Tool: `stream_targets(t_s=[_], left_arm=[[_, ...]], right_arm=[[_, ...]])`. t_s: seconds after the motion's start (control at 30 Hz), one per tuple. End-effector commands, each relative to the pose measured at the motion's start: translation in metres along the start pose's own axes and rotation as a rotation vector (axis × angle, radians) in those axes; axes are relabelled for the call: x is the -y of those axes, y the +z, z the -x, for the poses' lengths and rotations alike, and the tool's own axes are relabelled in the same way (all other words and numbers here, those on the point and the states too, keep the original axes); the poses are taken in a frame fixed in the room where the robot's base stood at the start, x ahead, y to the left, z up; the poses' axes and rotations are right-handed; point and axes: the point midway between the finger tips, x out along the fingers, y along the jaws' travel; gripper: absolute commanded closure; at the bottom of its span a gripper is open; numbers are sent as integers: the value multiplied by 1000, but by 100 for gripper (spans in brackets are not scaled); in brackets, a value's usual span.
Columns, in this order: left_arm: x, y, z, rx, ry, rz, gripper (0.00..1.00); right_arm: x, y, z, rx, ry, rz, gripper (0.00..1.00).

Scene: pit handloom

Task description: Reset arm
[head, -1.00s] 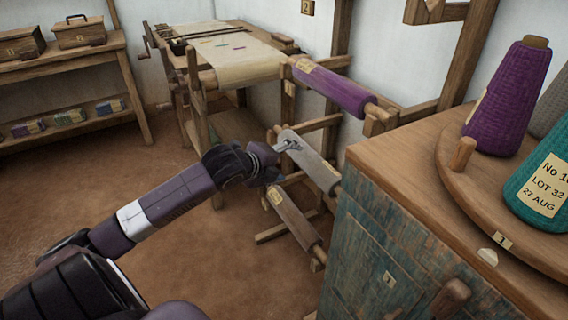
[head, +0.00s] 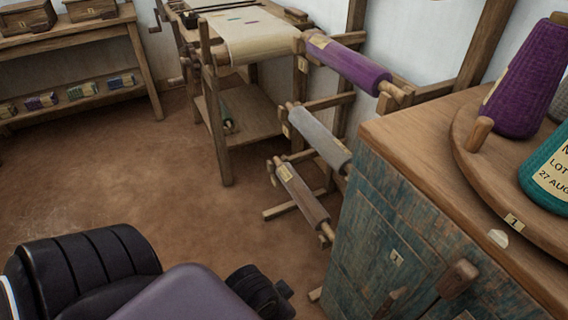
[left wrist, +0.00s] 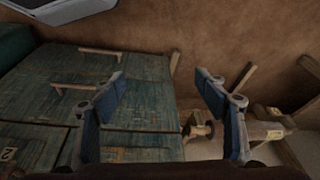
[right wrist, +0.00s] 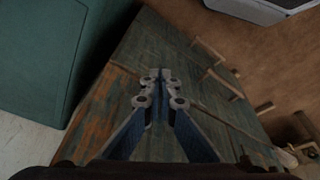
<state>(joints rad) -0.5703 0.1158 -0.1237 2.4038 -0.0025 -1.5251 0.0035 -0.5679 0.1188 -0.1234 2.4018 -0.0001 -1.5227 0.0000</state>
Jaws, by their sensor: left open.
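My left arm (head: 90,265) is folded back at the bottom left of the head view, and its gripper cannot be made out clearly there. In the left wrist view my left gripper (left wrist: 160,80) is open and empty, its two blue fingers wide apart, with the blue-green cabinet and brown floor beyond. In the right wrist view my right gripper (right wrist: 161,76) has its fingertips together with nothing seen between them, in front of the cabinet. The right gripper is not visible in the head view.
A worn blue-green cabinet (head: 385,225) stands close on the right, with a round wooden stand (head: 470,140) and yarn cones on top. The loom (head: 240,100) is behind. The brown floor (head: 120,180) is open.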

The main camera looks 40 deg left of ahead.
Motion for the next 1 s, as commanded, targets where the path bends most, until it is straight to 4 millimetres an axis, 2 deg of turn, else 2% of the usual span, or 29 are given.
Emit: stream_targets(t_s=[0.4, 0.6, 0.87, 1.0], left_arm=[[0, -1, 1, -3, 0, -5, 33], [1, -3, 25, -14, -2, -4, 33], [0, -4, -6, 13, 2, -6, 33], [-1, -1, -28, 30, 5, -8, 33]], right_arm=[[1, 0, 2, 0, -2, -2, 100], [0, -2, 26, -11, 1, -2, 100], [1, -3, -6, 16, -3, 1, 100], [2, 0, -27, 32, -5, 3, 100]])
